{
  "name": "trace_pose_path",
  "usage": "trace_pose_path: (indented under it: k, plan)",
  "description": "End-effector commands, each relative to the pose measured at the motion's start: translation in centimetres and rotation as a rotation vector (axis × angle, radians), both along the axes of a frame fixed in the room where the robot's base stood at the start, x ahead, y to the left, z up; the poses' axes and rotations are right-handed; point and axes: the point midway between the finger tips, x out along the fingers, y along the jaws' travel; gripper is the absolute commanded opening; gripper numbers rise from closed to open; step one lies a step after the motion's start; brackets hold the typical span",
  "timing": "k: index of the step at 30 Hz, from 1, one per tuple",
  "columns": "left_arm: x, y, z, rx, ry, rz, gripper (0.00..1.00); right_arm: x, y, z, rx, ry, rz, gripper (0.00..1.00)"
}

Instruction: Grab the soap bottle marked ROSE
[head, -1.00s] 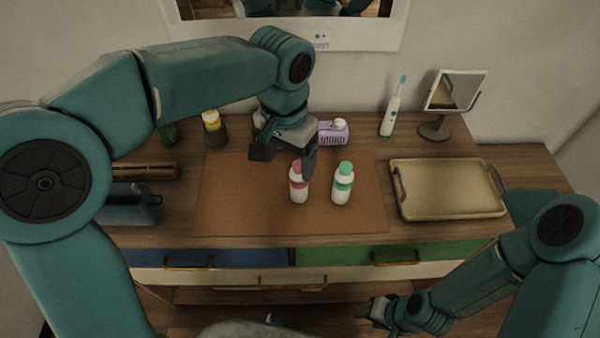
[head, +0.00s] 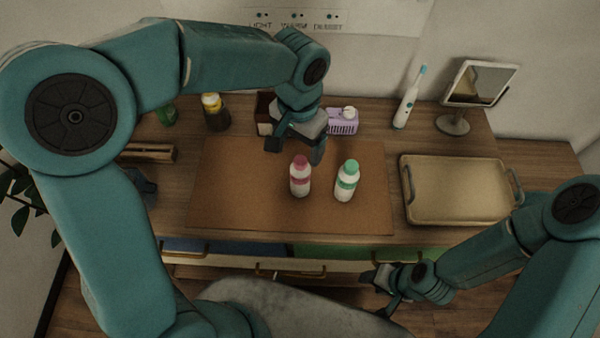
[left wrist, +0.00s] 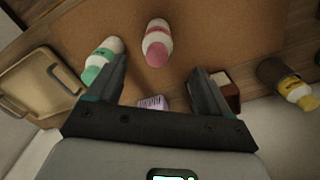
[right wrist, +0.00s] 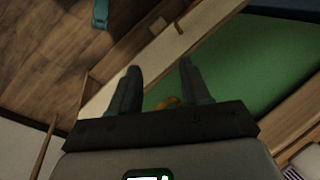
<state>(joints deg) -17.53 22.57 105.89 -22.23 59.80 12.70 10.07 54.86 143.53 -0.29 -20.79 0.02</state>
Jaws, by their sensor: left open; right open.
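A white bottle with a pink cap and band (head: 300,178) stands upright on the brown mat (head: 240,190); its lettering is too small to read. A similar bottle with a green cap (head: 346,181) stands just right of it. My left gripper (head: 295,150) is open and empty, above and behind the pink-capped bottle. In the left wrist view the pink-capped bottle (left wrist: 157,45) shows beyond the gap between the open fingers (left wrist: 158,72), apart from them. The green-capped bottle (left wrist: 103,58) is beside the left finger. My right gripper (head: 380,289) is open and empty, low in front of the drawers.
Behind stand a yellow-capped dark bottle (head: 214,112), a dark red box (head: 264,112), a purple basket (head: 342,123), a toothbrush (head: 407,100) and a mirror (head: 479,84). A tan tray (head: 452,190) lies right. A green drawer front (right wrist: 235,70) is near my right gripper.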

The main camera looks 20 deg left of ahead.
Motion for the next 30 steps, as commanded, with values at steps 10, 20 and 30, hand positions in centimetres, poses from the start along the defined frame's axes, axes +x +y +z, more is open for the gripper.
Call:
trace_pose_path:
  k: [10,20,30]
  plan:
    - [0.0,-0.1,-4.1,0.001,0.002,0.0,0.8,0.0,0.0,0.4,0.0,0.0,0.0,0.47]
    - [0.1,-0.3,-8.7,0.0,0.002,0.0,0.8,0.0,0.0,1.5,0.0,-0.001,0.0,0.47]
    - [0.1,-0.2,-9.0,0.0,0.0,0.0,0.51,0.0,0.0,1.4,0.0,0.0,0.0,0.47]
